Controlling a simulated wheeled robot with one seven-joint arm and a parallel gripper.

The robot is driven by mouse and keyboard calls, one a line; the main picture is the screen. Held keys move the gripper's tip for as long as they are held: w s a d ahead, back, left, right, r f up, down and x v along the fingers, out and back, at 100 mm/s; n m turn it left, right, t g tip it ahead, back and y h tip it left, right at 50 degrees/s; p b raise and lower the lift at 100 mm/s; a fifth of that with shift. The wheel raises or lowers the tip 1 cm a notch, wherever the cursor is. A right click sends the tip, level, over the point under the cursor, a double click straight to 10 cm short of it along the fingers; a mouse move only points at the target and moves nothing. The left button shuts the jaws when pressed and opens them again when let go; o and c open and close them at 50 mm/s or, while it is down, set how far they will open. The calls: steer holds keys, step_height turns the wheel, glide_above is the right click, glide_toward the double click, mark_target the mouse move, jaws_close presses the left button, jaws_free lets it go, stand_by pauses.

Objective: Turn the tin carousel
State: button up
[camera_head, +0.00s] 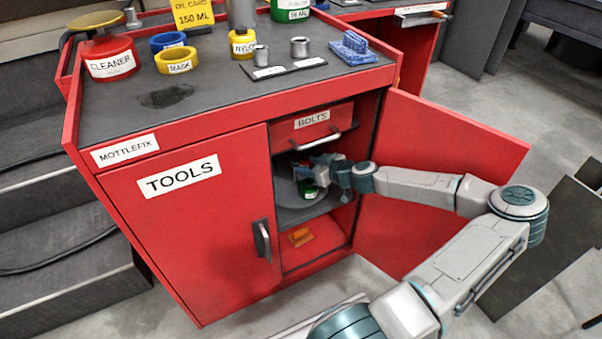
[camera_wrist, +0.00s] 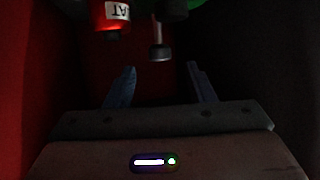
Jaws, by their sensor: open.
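The tin carousel (camera_head: 286,190) looks like a grey round tray in the open compartment below the BOLTS drawer, partly hidden by my gripper. A small green and red tin (camera_head: 308,191) shows there beside my gripper (camera_head: 322,166), which reaches into the compartment from the right. In the dark wrist view, my gripper (camera_wrist: 161,78) is open, with its two blue fingers apart and nothing between them. A red tin (camera_wrist: 113,14) with a white label is beyond the left finger. A pale post with a dark end (camera_wrist: 160,45) is beyond the gap. I cannot tell whether any finger touches the carousel.
The red cabinet's right door (camera_head: 430,180) stands open beside my arm. The left TOOLS door (camera_head: 195,235) is shut. The BOLTS drawer (camera_head: 313,127) is close above my gripper. An orange object (camera_head: 300,237) lies on the bottom shelf. Tins and tape rolls stand on top.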

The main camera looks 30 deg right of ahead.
steer(key=p+v, duration=0.3)
steer(key=v, duration=0.6)
steer(key=s+a+r+n+g+y+p, duration=0.1)
steer(key=s+a+g+p, duration=0.2)
steer(key=a+g, duration=0.3)
steer(key=s+a+n+g+p, duration=0.1)
steer(key=s+a+g+p, duration=0.2)
steer(key=a, duration=0.5)
steer(key=s+a+r+m+g+h+p, duration=0.1)
steer(key=s+r+g+h+p, duration=0.1)
steer(key=r, duration=0.5)
steer(key=s+a+r+g+h+p, duration=0.1)
steer(key=s+r+h+p, duration=0.1)
steer(key=r, duration=0.5)
steer(key=shift+s+m+g+h+p, duration=0.3)
steer(key=shift+s+m+g+p, duration=0.1)
steer(key=shift+s+p, duration=0.5)
steer(key=shift+s+a, duration=0.1)
steer(key=shift+a, duration=0.05)
